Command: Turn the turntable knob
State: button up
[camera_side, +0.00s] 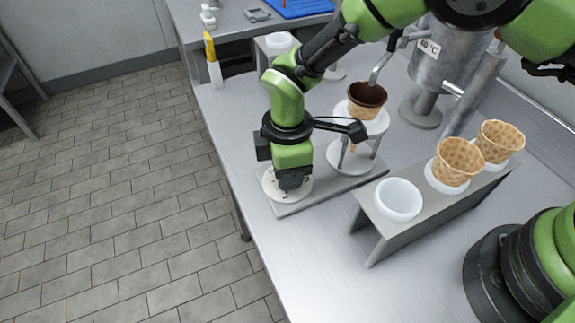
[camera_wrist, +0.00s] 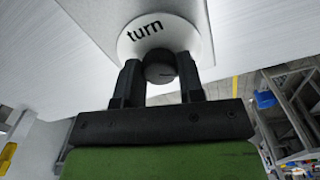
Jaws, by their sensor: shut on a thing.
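The turntable knob is a dark round knob (camera_wrist: 160,66) in the wrist view, in front of a white disc marked "turn" (camera_wrist: 184,36). My gripper (camera_wrist: 161,84) has one finger on each side of the knob and is shut on it. In the side view my gripper (camera_side: 292,184) points straight down onto the white disc (camera_side: 270,186) at the front left of a grey base plate, and it hides the knob. On the same plate, a white round stand (camera_side: 345,160) holds a waffle cone (camera_side: 362,108) with a dark brown inside, under a bent metal spout.
A grey rack (camera_side: 375,238) to the right holds two waffle cones (camera_side: 458,160) (camera_side: 500,138) and has an empty white cup-like holder (camera_side: 398,197). A metal tank (camera_side: 440,65) stands behind. A yellow-handled spatula (camera_side: 211,55) is at the table's left edge. Bare table lies in front.

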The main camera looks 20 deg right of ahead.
dwell(0.3)
jog(key=o, duration=0.9)
notch_tip(320, 180, up, 10)
jog(key=shift+f, duration=0.1)
